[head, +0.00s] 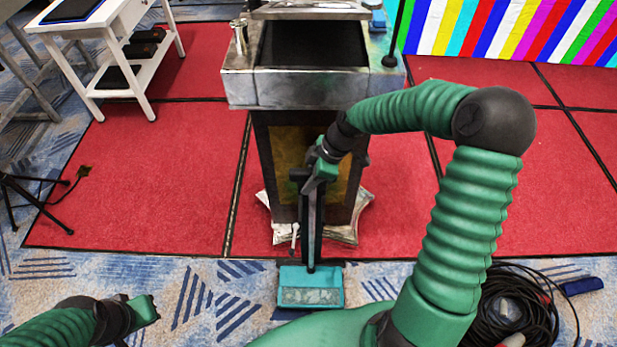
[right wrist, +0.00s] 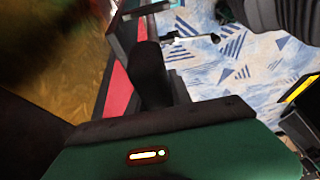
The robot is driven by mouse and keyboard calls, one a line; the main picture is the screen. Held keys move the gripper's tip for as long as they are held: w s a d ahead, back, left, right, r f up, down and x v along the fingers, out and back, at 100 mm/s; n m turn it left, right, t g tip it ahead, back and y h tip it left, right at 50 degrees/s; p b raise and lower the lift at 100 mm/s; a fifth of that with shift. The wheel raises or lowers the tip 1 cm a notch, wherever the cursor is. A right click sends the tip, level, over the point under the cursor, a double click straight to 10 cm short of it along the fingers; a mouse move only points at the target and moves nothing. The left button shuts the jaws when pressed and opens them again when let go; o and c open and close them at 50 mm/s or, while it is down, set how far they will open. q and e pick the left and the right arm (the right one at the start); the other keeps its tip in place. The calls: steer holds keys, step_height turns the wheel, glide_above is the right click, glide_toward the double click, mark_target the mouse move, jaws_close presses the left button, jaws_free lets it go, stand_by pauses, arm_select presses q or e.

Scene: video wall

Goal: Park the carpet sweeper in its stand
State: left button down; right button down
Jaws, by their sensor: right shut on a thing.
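The carpet sweeper has a flat teal head (head: 311,287) resting on the blue-and-white carpet, just in front of the lectern. Its dark handle (head: 313,228) rises almost upright from the head. My right gripper (head: 314,178) is shut on the upper handle, in front of the lectern column. In the right wrist view a black rounded bar (right wrist: 150,75) stands beyond the green gripper body; I cannot tell whether it is handle or finger. My left gripper (head: 146,308) is low at the left, away from the sweeper; its jaw opening is unclear. I cannot clearly make out a sweeper stand.
A coil of black cable (head: 515,308) lies at the lower right. A white side table (head: 130,85) stands at the left. The red mat (head: 150,180) is mostly clear.

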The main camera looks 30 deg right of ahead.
steer(key=shift+a+f, duration=0.15)
steer(key=shift+f, duration=0.8)
steer(key=c, duration=1.2)
jaws_free()
steer(key=shift+s, duration=0.1)
steer(key=shift+o, duration=0.2)
steer(key=p+v, duration=0.3)
steer(key=v, duration=0.9)
steer(key=shift+r, duration=0.15)
steer(key=shift+a, duration=0.1)
